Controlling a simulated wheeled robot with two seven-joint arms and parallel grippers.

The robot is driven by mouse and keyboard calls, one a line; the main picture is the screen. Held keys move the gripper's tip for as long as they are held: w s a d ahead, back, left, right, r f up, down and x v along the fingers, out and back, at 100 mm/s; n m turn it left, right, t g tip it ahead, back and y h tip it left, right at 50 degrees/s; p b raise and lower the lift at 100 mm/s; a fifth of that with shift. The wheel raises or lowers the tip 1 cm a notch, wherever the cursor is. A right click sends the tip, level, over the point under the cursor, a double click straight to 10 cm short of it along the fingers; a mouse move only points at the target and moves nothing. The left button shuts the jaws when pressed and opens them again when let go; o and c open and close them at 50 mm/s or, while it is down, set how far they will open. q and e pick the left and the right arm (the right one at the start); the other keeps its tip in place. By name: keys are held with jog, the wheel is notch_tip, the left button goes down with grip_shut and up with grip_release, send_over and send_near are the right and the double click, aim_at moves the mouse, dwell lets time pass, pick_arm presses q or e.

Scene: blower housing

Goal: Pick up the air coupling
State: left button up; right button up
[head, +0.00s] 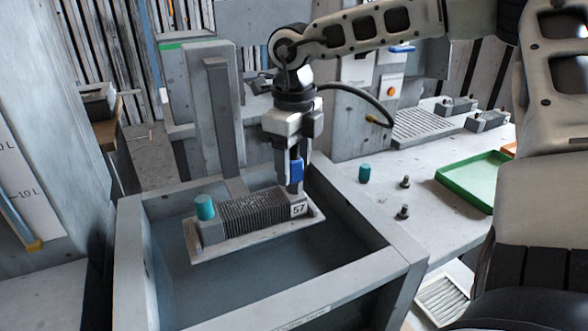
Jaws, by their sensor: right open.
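A dark curved hose with a brass-coloured end, which looks like the air coupling (374,119), shows right of my right wrist, in front of a grey upright panel. Its other end runs behind or up to my wrist; I cannot tell where it is fixed. My right gripper (291,188) points down with a blue finger pad, left of and below the brass end, apart from it. It is open, at the right end of a grey finned housing (252,212) marked 57. I cannot tell whether it touches the housing. My left gripper is not in view.
The housing sits on a light platform (265,241) in a grey water tank (389,272), with a teal cap (205,207) at its left end. On the bench right are another teal cap (365,174), two small dark fittings (403,212) and a green tray (470,185).

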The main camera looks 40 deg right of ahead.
jog(key=c, duration=1.1)
jog(key=shift+r, duration=0.55)
notch_tip(320, 180, up, 2)
jog(key=shift+r, duration=0.2)
jog(key=s+d+r+b, duration=0.1)
jog(key=s+r, duration=0.2)
jog(key=s, duration=0.1)
jog(key=s+d+r, duration=0.1)
jog(key=s+r, duration=0.2)
jog(key=s, duration=0.2)
jog(key=s+d+r+b, duration=0.1)
jog(key=s+r, duration=0.2)
jog(key=s, duration=0.1)
jog(key=shift+s+d+r+b, duration=0.1)
jog(key=shift+s+r+b, duration=0.15)
jog(key=shift+s+b, duration=0.1)
